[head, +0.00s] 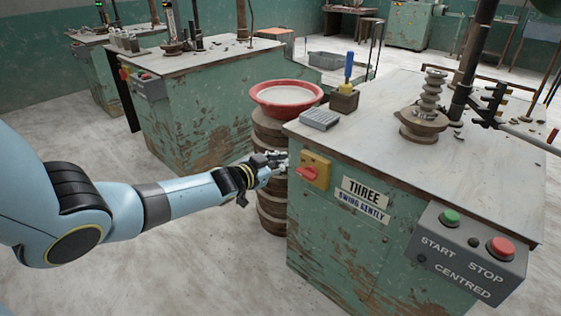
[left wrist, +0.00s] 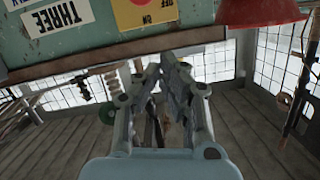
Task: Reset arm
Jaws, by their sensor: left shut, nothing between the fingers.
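My left arm (head: 165,201) reaches in from the left in the head view. Its gripper (head: 280,158) is shut and empty, just left of the yellow switch plate (head: 322,165) with a red knob (head: 307,173) on the green machine's corner. I cannot tell whether it touches anything. In the left wrist view the shut fingers (left wrist: 173,62) point towards the machine, with the yellow plate (left wrist: 130,14) and its upside-down ON and OFF marks above them to the left. The sign THREE (left wrist: 58,16) shows farther left. My right gripper is not in view.
A stack of round brown discs (head: 268,205) stands beside the machine, with a red bowl (head: 286,97) on top. A grey box (head: 475,250) on the machine front has green and red buttons. The tabletop (head: 385,125) carries a grey block (head: 320,119) and a ringed post (head: 430,100).

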